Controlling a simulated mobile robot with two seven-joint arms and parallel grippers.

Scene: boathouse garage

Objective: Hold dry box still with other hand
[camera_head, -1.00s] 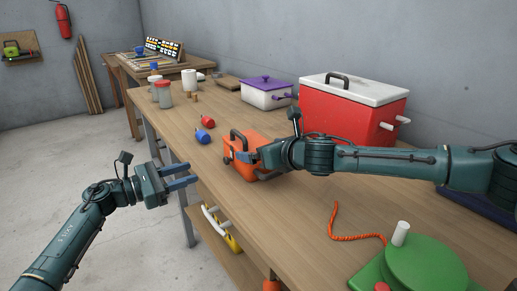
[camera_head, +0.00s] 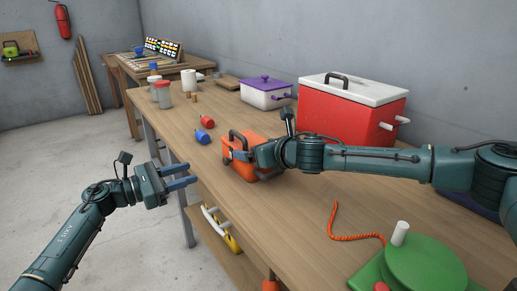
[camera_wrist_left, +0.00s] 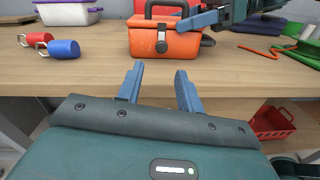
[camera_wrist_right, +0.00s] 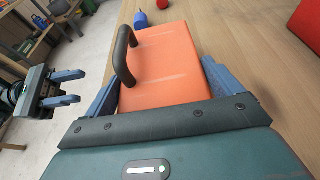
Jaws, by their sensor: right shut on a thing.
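The orange dry box (camera_head: 236,171) with a dark carry handle stands upright on the wooden bench, near its front edge. It also shows in the left wrist view (camera_wrist_left: 186,44) and the right wrist view (camera_wrist_right: 165,62). My right gripper (camera_head: 243,157) is shut on the dry box, with one finger along each side in the right wrist view; it hides part of the box in the head view. My left gripper (camera_head: 191,174) is open and empty in front of the bench edge, apart from the box and facing its front latch (camera_wrist_left: 161,46).
A red cylinder (camera_head: 207,120) and a blue one (camera_head: 202,137) lie left of the box. A red cooler (camera_head: 350,112) and a purple-lidded white box (camera_head: 266,95) stand behind. An orange rope (camera_head: 352,237) and green reel (camera_head: 425,265) lie to the right.

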